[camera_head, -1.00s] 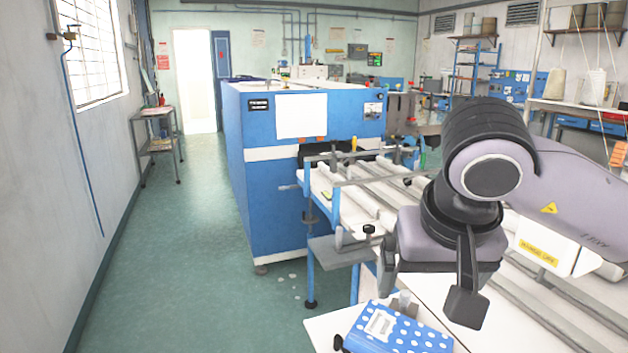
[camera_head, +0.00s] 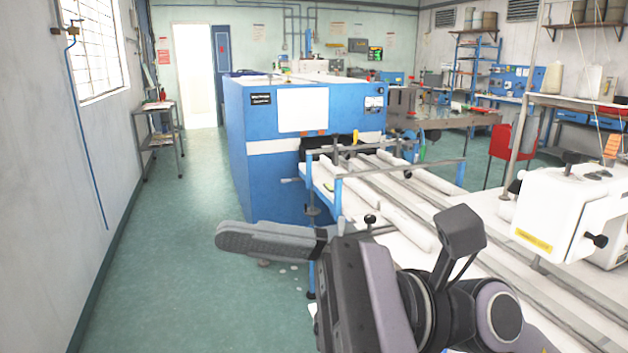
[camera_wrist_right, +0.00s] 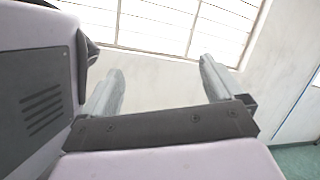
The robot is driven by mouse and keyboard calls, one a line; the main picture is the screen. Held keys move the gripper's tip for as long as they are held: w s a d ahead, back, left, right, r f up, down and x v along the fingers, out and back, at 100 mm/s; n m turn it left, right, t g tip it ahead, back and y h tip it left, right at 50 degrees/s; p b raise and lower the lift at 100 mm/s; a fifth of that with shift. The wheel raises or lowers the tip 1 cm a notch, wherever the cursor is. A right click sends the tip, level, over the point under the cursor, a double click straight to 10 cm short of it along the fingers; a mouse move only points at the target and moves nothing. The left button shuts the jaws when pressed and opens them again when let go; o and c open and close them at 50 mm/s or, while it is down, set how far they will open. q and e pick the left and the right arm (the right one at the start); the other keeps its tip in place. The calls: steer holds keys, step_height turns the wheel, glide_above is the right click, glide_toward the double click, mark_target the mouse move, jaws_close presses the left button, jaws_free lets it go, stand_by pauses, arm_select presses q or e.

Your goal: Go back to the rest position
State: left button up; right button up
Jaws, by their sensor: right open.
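My right arm comes in from the lower right in the head view. My right gripper (camera_head: 236,236) points left over the floor, in front of the blue machine's lower side. It appears edge-on there, with one finger mostly covering the other. In the right wrist view my right gripper (camera_wrist_right: 160,85) has its two fingers wide apart, with only the wall and window behind them. It holds nothing. My left gripper is not in view.
A big blue machine (camera_head: 252,155) stands ahead, with a white railed table (camera_head: 408,228) joined to it. A white sewing machine (camera_head: 562,212) stands at the right. A small metal rack (camera_head: 160,142) is by the left wall.

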steer(key=w+d+r+m+t, duration=0.1)
steer(key=w+d+m+t, duration=0.4)
steer(key=m+t, duration=0.65)
steer(key=w+d+m+t, duration=0.4)
steer(key=m+t, duration=0.5)
steer(key=m, duration=0.5)
steer(key=w+d+f+m+t+h, duration=0.1)
steer(key=w+d+f+m+h, duration=0.2)
steer(key=d+f+m+h, duration=0.5)
steer(key=w+d+f+m+t+h, duration=0.1)
steer(key=w+d+f+m+h, duration=0.25)
steer(key=f+m+h, duration=0.9)
steer(key=s+d+f+m+g, duration=0.3)
steer(key=s+f+m+g, duration=0.15)
steer(key=f, duration=0.25)
steer(key=s+d+f+m+g, duration=0.3)
steer(key=s+f+m+g, duration=0.15)
steer(key=s+f, duration=0.2)
steer(key=s+f+m+g, duration=0.4)
steer(key=s+f+g, duration=0.3)
steer(key=s, duration=0.4)
steer(key=w+a+f+t+y+b, duration=0.1)
steer(key=w+f+t+b, duration=0.1)
steer(key=f, duration=0.5)
steer(key=w+a+f+t+y+b, duration=0.1)
steer(key=w+f+t+b, duration=0.1)
steer(key=w+f+t, duration=0.2)
steer(key=shift+f+n+t, duration=0.3)
steer(key=shift+f+t, duration=0.65)
steer(key=shift+f, duration=0.6)
